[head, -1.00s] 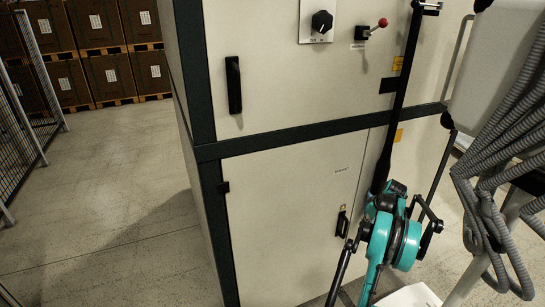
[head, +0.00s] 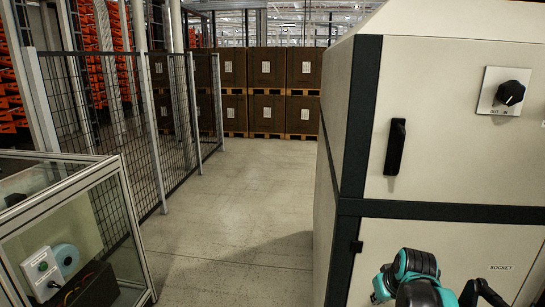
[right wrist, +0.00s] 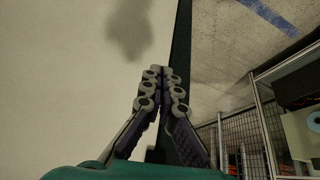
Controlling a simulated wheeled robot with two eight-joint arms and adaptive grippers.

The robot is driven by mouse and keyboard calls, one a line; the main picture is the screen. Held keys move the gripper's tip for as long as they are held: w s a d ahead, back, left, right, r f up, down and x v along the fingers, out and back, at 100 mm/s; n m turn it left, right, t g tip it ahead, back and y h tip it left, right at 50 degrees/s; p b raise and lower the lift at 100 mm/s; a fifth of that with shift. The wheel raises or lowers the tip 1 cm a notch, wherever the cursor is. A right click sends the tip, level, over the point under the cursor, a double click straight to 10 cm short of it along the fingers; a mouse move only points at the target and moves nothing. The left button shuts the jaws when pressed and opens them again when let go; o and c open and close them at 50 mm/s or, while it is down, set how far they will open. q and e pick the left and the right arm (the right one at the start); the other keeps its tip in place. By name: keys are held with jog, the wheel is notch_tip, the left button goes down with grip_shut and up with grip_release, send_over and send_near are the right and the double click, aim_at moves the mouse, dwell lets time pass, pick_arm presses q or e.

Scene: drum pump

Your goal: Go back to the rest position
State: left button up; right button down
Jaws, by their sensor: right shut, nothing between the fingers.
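My right gripper (right wrist: 161,75) shows in the right wrist view. Its two fingers are closed together at the tips, with nothing between them. It is beside the pale wall and dark edge trim of a large cabinet; I cannot tell the exact gap. In the head view, part of my teal and black right arm shows at the bottom right, in front of the cabinet (head: 445,120). My left gripper is not in view.
The cabinet has a black handle (head: 395,147) and a black knob (head: 510,93). A glass-sided case (head: 125,215) stands at the lower left, before a mesh fence (head: 175,120). Stacked brown boxes (head: 266,67) stand at the back. The floor (head: 240,200) between is clear.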

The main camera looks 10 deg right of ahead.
jog(key=s+a+f, duration=0.2)
jog(key=s+a, duration=0.4)
jog(key=a, duration=0.3)
jog(key=s+a+f+n+t+y, duration=0.1)
jog(key=s+a+f, duration=0.1)
jog(key=s+a, duration=0.5)
jog(key=a, duration=0.3)
jog(key=shift+a+f+t, duration=0.15)
jog(key=shift+f+t, duration=0.05)
jog(key=shift+t, duration=0.1)
